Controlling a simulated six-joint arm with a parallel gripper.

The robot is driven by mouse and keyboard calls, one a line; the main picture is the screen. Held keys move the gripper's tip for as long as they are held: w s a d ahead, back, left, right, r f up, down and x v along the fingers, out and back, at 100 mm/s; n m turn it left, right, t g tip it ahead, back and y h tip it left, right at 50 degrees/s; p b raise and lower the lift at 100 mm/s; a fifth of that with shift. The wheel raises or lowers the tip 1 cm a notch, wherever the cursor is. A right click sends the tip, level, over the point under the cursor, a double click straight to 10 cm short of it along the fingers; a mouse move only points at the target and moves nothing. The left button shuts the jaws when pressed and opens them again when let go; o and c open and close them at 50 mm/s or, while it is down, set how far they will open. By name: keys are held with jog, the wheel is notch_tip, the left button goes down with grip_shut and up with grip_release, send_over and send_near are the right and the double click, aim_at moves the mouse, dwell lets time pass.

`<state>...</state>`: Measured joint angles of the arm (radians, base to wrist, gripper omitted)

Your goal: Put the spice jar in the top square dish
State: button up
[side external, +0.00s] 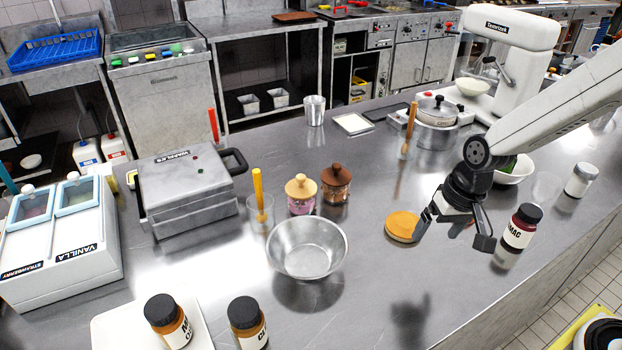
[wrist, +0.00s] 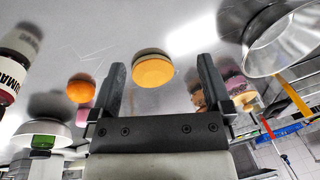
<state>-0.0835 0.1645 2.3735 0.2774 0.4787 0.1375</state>
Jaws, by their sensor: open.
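My gripper (side external: 455,230) hangs open and empty above the counter, its fingers apart; they frame the near field of the wrist view (wrist: 160,80). Two dark-capped amber jars (side external: 176,333) (side external: 252,335) stand at the bottom left. I cannot tell which jar the task means. A small white square dish (side external: 353,124) lies flat at the back of the counter, and its inside looks empty.
A yellow round-topped item (side external: 402,225) lies left of my gripper. A steel bowl (side external: 306,248), two wooden-lidded jars (side external: 300,200) (side external: 336,190) and a waffle maker (side external: 190,190) stand further left. A white bowl (side external: 515,172) and white jar (side external: 580,182) stand behind. The front middle counter is clear.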

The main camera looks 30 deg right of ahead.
jog(key=s+d+n+t+h, duration=0.1)
jog(key=s+d+n, duration=0.2)
jog(key=s+d, duration=0.1)
jog(key=shift+d+r+h, duration=0.25)
jog(key=shift+d+h, duration=0.05)
jog(key=shift+d, duration=0.15)
